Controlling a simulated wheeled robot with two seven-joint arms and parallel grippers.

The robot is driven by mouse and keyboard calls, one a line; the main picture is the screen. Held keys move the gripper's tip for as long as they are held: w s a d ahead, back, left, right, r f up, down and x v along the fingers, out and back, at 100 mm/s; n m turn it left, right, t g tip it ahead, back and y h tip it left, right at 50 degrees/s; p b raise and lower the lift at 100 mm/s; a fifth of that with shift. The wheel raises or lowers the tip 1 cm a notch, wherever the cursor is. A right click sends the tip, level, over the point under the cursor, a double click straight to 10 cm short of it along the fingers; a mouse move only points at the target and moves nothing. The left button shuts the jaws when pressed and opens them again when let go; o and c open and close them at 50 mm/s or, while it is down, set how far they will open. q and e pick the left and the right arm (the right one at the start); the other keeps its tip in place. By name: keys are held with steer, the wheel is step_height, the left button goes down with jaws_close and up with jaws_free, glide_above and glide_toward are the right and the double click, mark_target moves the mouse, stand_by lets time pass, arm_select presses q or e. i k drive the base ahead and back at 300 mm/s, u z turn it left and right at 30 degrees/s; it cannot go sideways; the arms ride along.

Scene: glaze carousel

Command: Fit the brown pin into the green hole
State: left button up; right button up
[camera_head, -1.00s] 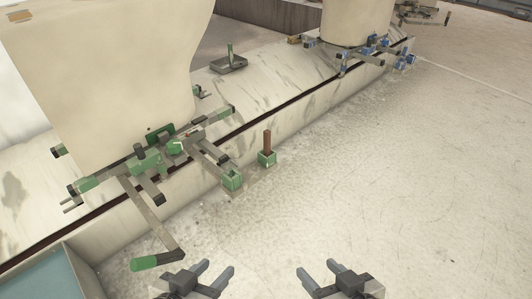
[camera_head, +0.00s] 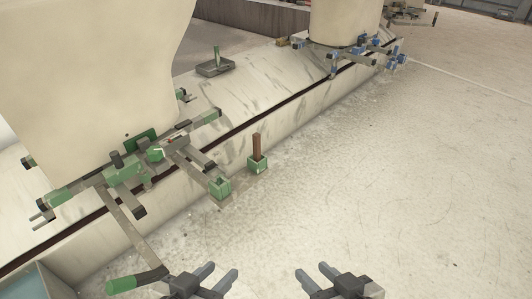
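The brown pin (camera_head: 257,145) stands upright in a small green square holder (camera_head: 258,166) at the edge of the pale bench. A second green square block (camera_head: 220,188) with a dark opening is at the end of a grey arm to its left and nearer to me. I cannot tell which opening is the green hole. My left gripper (camera_head: 221,271) is open and empty at the bottom, below the second block and apart from it. My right gripper (camera_head: 313,271) is open and empty to its right, below and right of the pin.
A green-handled crank (camera_head: 121,284) reaches toward my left gripper. A large cream vessel (camera_head: 90,80) with green and grey fittings (camera_head: 122,170) stands at left. A blue-fitted vessel (camera_head: 343,22) is farther back. The floor at right (camera_head: 420,190) is clear.

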mark_target(221, 188)
steer(key=z, duration=1.3)
steer(key=i, duration=2.05)
steer(key=u, duration=2.1)
